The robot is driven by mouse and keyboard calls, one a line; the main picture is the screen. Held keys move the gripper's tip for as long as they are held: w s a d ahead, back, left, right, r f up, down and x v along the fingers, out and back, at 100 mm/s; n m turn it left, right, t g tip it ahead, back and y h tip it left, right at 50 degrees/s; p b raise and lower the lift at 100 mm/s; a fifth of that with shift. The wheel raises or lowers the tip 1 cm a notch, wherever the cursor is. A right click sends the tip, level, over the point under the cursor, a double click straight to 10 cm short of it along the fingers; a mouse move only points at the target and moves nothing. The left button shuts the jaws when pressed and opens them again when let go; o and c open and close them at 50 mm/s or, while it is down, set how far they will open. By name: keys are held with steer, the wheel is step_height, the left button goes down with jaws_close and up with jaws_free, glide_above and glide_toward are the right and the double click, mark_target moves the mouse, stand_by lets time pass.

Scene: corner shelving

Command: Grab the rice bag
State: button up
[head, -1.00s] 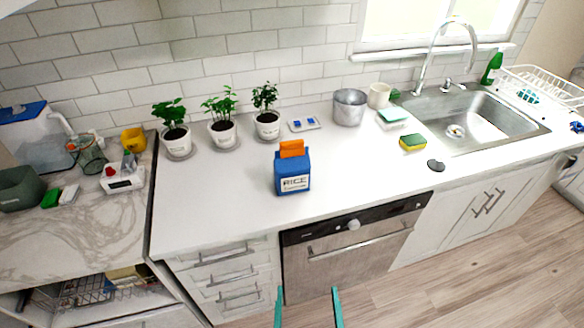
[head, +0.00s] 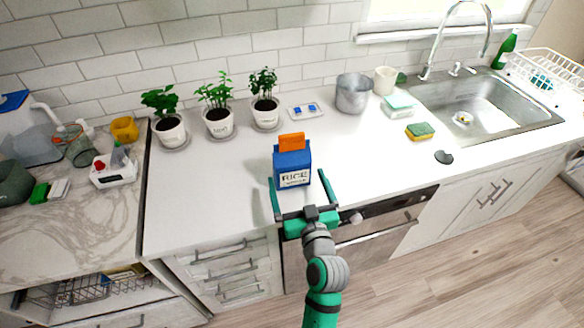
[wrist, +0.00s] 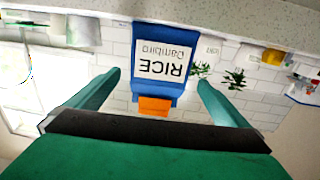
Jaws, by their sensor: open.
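The rice bag (head: 292,166) is a blue bag with a white RICE label and an orange top, standing upright on the white counter near its front edge. In the wrist view the rice bag (wrist: 160,65) appears upside down, framed between the two fingers. My gripper (head: 300,180) is open, with one teal finger at the left of the bag's front and the other at its right. I cannot tell whether either finger touches the bag. In the wrist view my gripper (wrist: 158,80) shows a finger on each side, with nothing held.
Three potted plants (head: 219,121) stand behind the bag along the tiled wall. A metal pot (head: 353,93), a white cup (head: 385,80) and a yellow-green sponge (head: 420,131) are to the right, before the sink (head: 480,105). The counter around the bag is clear.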

mark_target(292, 163)
steer(key=shift+x, duration=3.85)
steer(key=shift+f, duration=0.1)
steer(key=c, duration=1.6)
steer(key=shift+c, duration=0.2)
